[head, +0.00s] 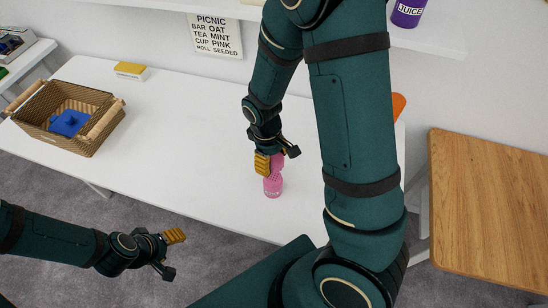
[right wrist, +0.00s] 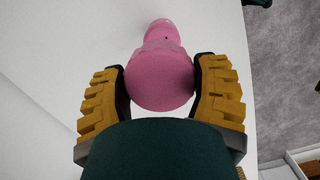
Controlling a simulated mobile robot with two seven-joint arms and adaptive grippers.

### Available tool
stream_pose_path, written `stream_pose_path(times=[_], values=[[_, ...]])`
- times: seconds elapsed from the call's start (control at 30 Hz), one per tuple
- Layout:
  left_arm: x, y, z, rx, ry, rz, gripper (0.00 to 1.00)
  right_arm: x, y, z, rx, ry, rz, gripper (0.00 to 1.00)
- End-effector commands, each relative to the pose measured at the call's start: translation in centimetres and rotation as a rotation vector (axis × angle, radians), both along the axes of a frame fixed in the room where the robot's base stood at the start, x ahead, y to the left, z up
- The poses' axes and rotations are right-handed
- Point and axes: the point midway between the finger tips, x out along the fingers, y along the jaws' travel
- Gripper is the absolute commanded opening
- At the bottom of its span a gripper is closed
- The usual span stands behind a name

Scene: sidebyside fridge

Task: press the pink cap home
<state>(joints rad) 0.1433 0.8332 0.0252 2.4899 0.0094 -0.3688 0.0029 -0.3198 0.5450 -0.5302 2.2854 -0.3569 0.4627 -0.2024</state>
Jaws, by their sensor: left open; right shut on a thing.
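The pink cap (head: 278,163) is between the fingers of my right gripper (head: 276,157), which is shut on it. A pink bottle (head: 273,187) stands upright on the white table, directly below the cap in the head view. In the right wrist view the round end of the cap (right wrist: 160,85) fills the space between the yellow-padded fingers, with the bottle (right wrist: 162,32) beyond it. I cannot tell whether the cap is fully seated on the bottle. My left gripper (head: 171,253) is open and empty, off the table's front edge.
A wicker basket (head: 36,121) with a blue item (head: 69,123) inside stands on the left of the white table (head: 180,130). A yellow-and-white block (head: 131,71) lies at the back. A wooden-topped table (head: 490,205) is at right. The middle left of the table is clear.

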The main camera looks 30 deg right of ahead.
Motion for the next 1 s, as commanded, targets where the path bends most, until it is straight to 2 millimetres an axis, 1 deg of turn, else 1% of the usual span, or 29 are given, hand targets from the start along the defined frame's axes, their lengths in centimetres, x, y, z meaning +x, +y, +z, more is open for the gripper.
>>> stream_pose_path(times=[0.27, 0.37, 0.57, 0.8, 1.0], values=[[0.0, 0.0, 0.0, 0.000, 0.000, 0.000, 0.58, 0.0, 0.0, -0.1, 0.001, 0.002, 0.000, 0.39], [0.0, 0.0, -0.4, 0.001, 0.000, 0.000, 0.58, 0.0, 0.0, -0.5, 0.001, 0.002, 0.000, 0.39], [0.0, 0.0, -1.6, 0.003, 0.001, 0.001, 0.58, 0.0, 0.0, -1.8, 0.001, 0.002, 0.000, 0.39], [0.0, -0.1, -3.6, 0.006, 0.003, 0.000, 0.58, 0.0, 0.0, -4.0, 0.002, 0.002, 0.001, 0.39], [-0.2, -0.2, -4.9, 0.006, 0.008, -0.004, 0.58, 0.0, 0.0, -5.4, 0.001, 0.000, 0.001, 0.39]])
